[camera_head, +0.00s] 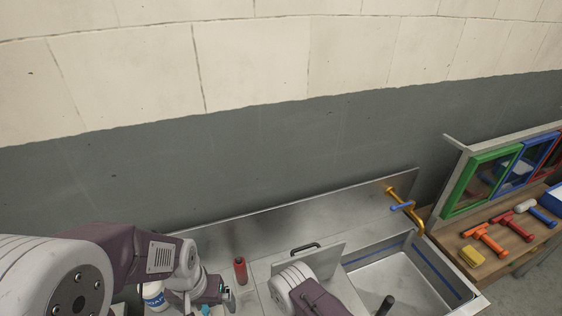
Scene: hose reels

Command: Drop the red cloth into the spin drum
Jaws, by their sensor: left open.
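My left gripper (226,293) is open at the bottom of the view, above the metal counter. A small upright red object (240,270) stands just beyond it; I cannot tell that it is cloth, and it looks more like a bottle or handle. I cannot make out the red cloth or the spin drum.
A metal sink basin (390,276) lies at the right with a yellow tap (411,213) behind it. A wooden bench (470,245) at the right holds squeegees, a yellow sponge (471,256) and coloured frames.

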